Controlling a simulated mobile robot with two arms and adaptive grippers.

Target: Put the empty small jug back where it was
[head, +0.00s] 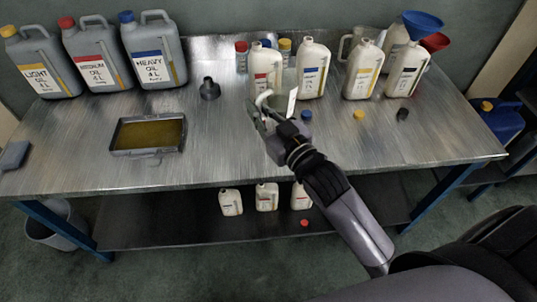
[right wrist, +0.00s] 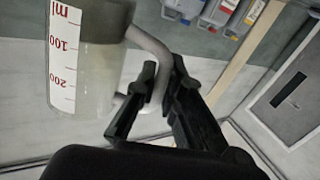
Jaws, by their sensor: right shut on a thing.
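My right gripper (head: 272,132) reaches over the middle of the table (head: 235,150). It is shut on the handle of the small jug (head: 292,103), which has a white scale strip. In the right wrist view the clear jug (right wrist: 98,60) shows its scale marked 100 and 200 ml. There the right gripper's fingers (right wrist: 150,105) close around the pale handle. In the head view the gripper partly hides the jug's body. I cannot tell whether anything is left inside. My left gripper is not in view.
Large grey cans (head: 92,55) stand at the back left, beside an oil-filled tray (head: 135,151). White bottles (head: 312,68) stand behind the jug and to its right, two with funnels (head: 422,24). Loose caps (head: 359,115) lie right of the jug. Bare metal lies between tray and jug.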

